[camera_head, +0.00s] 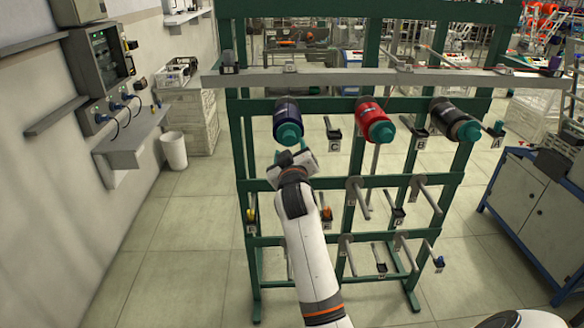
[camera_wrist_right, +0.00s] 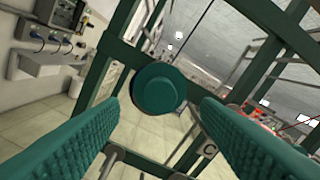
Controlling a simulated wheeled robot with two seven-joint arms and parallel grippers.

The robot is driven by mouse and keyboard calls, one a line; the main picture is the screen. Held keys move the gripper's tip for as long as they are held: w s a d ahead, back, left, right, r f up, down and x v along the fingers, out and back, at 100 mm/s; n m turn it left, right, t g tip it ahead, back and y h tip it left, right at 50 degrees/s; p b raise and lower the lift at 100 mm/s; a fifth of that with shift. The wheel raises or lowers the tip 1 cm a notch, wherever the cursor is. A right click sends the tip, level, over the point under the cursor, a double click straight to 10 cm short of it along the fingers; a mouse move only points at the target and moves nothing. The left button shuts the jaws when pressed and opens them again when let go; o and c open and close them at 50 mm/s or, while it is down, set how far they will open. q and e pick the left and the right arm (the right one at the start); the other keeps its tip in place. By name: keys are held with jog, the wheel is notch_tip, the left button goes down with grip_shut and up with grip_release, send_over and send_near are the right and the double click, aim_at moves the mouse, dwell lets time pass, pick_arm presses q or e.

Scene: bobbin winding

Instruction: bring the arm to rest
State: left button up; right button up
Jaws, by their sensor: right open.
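My right gripper (camera_head: 290,152) is open in front of the green rack, just below the dark blue bobbin (camera_head: 287,115) with a teal end. In the right wrist view the two teal ridged fingers of the right gripper (camera_wrist_right: 160,115) are wide apart, with nothing between them. A round teal bobbin end (camera_wrist_right: 160,88) shows beyond them, centred in the gap and apart from both fingers. A red bobbin (camera_head: 372,117) and a black bobbin (camera_head: 450,117), both with teal ends, hang further right on the same top row. My left gripper is not in view.
The green rack (camera_head: 300,184) carries bare pegs (camera_head: 425,196) on its lower rows. A grey bar (camera_head: 340,79) runs across above the bobbins. A cabinet (camera_head: 530,200) stands at right; a wall shelf (camera_head: 132,138) and a white bin (camera_head: 173,150) are at left. The floor at left is clear.

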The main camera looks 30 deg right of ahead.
jog(key=b+v, duration=0.1)
jog(key=v, duration=0.6)
jog(key=w+a+f+n+g+y+b, duration=0.1)
jog(key=w+a+f+n+y, duration=0.15)
jog(key=f, duration=0.85)
jog(key=w+a+f+n+g+y, duration=0.15)
jog(key=a+f, duration=0.25)
jog(key=f, duration=0.7)
jog(key=s+a+f+g+y, duration=0.1)
jog(key=s+a+f, duration=0.15)
jog(key=f, duration=0.55)
jog(key=s+a+f+g+y+b, duration=0.1)
jog(key=s+f, duration=0.3)
jog(key=f, duration=0.4)
jog(key=s+a+f+g+y, duration=0.2)
jog(key=s+f, duration=0.1)
jog(key=f, duration=0.4)
jog(key=s+a+f+g+y, duration=0.15)
jog(key=s+f+g, duration=0.25)
jog(key=s+f, duration=1.45)
jog(key=s+f+g, duration=0.2)
jog(key=s+f, duration=0.2)
jog(key=s, duration=0.8)
jog(key=s+d+f+m+g+b, duration=0.1)
jog(key=s+f, duration=0.3)
jog(key=s, duration=0.9)
jog(key=shift+d+f+g, duration=0.25)
jog(key=shift+f+g, duration=0.05)
jog(key=shift+g, duration=0.15)
